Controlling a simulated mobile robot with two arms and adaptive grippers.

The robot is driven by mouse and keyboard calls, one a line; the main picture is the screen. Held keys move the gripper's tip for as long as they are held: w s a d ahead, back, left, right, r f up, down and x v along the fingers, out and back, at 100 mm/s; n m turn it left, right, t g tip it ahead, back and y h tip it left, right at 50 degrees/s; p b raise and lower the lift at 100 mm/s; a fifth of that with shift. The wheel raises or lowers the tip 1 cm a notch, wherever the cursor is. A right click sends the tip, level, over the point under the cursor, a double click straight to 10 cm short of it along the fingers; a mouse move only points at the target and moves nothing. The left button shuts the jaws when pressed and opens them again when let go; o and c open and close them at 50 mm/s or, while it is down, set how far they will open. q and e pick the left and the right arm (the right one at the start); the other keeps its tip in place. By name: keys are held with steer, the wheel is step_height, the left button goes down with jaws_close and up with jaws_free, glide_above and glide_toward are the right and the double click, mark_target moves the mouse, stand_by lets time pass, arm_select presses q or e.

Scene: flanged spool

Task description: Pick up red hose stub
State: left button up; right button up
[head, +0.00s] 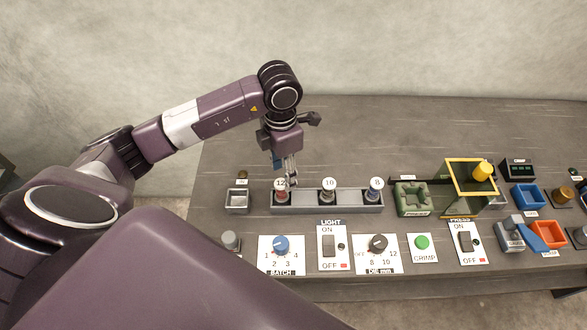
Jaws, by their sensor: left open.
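The red hose stub (283,197) stands in the leftmost slot of a grey rack (307,207), below the label marked 12. My left gripper (291,182) points down right at this stub, with its fingers beside or around its top. It is open; I cannot tell whether the fingers touch the stub. The fingers partly cover the slot and the stub's upper part. My right gripper is not in view.
The rack also holds a dark stub (328,196) under label 10 and a blue stub (374,192) under label 8. A small grey tray (237,201) is at left. A green press block (412,199) and yellow frame (471,177) stand at right. Switch panels line the front edge.

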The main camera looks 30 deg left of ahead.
mark_target(280, 185)
arm_select(q)
steer(key=shift+s+f, duration=0.1)
steer(key=shift+f, duration=0.15)
steer(key=f+p, duration=0.1)
steer(key=s+f+p, duration=0.1)
steer(key=f, duration=0.1)
steer(key=shift+s+a+f+p, duration=0.1)
steer(key=shift+a+p, duration=0.1)
steer(key=shift+p, duration=0.1)
steer(key=f, duration=0.2)
steer(key=shift+w+f+p, duration=0.3)
steer(key=shift+f+p, duration=0.05)
steer(key=shift+f, duration=0.35)
steer(key=c, duration=1.1)
jaws_close()
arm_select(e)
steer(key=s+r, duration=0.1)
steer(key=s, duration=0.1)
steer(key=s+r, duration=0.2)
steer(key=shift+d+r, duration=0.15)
